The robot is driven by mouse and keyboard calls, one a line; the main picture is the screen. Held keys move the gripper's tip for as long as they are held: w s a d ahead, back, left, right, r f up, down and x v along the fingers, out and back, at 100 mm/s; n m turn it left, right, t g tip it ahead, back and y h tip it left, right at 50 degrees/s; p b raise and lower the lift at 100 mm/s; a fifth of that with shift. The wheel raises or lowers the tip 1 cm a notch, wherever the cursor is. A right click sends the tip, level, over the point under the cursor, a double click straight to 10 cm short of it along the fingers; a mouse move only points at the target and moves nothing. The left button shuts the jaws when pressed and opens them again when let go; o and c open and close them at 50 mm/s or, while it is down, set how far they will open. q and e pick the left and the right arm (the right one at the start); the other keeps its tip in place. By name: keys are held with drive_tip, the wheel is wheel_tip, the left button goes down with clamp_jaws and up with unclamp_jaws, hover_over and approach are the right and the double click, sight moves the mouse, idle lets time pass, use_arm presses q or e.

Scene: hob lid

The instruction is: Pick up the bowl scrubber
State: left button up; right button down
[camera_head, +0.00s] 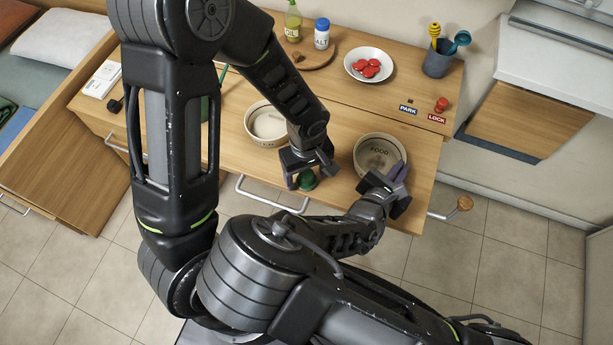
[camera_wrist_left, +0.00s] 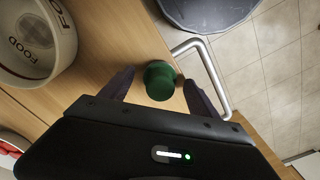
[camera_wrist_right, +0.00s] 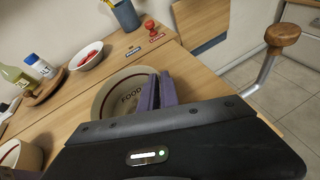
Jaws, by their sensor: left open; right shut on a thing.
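The bowl scrubber is a small green round-topped piece (camera_head: 307,180) near the counter's front edge. In the left wrist view the green scrubber (camera_wrist_left: 160,80) stands between the two fingers of my left gripper (camera_wrist_left: 159,86). That gripper (camera_head: 303,182) is open, with a finger on each side; contact cannot be told. My right gripper (camera_head: 392,178) is shut on the wall of the right-hand FOOD bowl (camera_head: 371,149). In the right wrist view its purple fingers (camera_wrist_right: 157,90) pinch the near rim of that bowl (camera_wrist_right: 112,88).
A second bowl (camera_head: 262,126) stands left of the scrubber. Behind are a plate of red slices (camera_head: 369,65), a salt bottle (camera_head: 322,34), a utensil cup (camera_head: 438,59) and a red knob (camera_head: 441,105).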

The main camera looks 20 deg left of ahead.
sight(307, 173)
use_arm(q)
drive_tip(key=shift+c, duration=0.3)
clamp_jaws()
wheel_tip(307, 173, up, 10)
idle(1.1)
idle(0.4)
